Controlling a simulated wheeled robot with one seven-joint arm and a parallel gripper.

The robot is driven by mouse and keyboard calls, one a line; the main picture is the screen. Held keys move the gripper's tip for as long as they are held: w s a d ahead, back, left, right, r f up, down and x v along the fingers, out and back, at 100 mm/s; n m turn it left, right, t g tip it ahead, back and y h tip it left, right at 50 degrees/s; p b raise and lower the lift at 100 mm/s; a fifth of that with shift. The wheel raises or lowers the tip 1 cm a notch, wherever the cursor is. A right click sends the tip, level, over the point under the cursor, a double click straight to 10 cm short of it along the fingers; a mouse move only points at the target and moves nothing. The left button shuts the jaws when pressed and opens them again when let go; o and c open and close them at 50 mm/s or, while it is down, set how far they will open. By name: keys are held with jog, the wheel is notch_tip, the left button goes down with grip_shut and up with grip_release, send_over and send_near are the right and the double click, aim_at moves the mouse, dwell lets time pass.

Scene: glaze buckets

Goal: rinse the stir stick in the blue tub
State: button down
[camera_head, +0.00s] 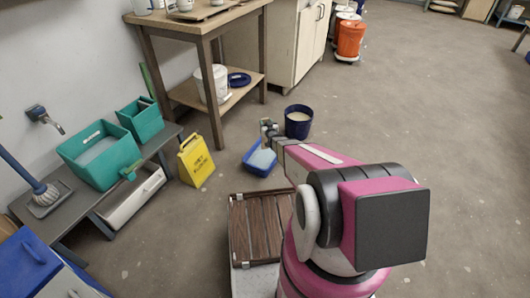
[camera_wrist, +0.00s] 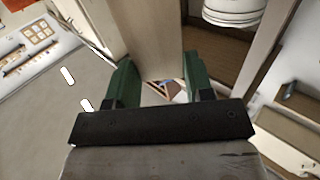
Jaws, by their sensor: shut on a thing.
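The blue tub (camera_head: 259,171) stands on the floor in the head view, with pale blue content inside. My gripper (camera_head: 267,131) is just above and behind its far edge. In the wrist view, the green fingers of my gripper (camera_wrist: 162,85) stand on either side of a pale, flat, wood-coloured strip (camera_wrist: 150,40), which looks like the stir stick. My gripper is shut on it. In the head view the stick is too small to make out, and I cannot tell whether its end is in the tub.
A dark blue bucket (camera_head: 298,129) with cream glaze stands right of my gripper. A yellow floor sign (camera_head: 196,161) is left of the tub. A slatted wooden crate (camera_head: 252,230) is nearer. A wooden table (camera_head: 205,25) stands behind. The floor to the right is clear.

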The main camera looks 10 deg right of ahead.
jog(key=shift+r, duration=2.4)
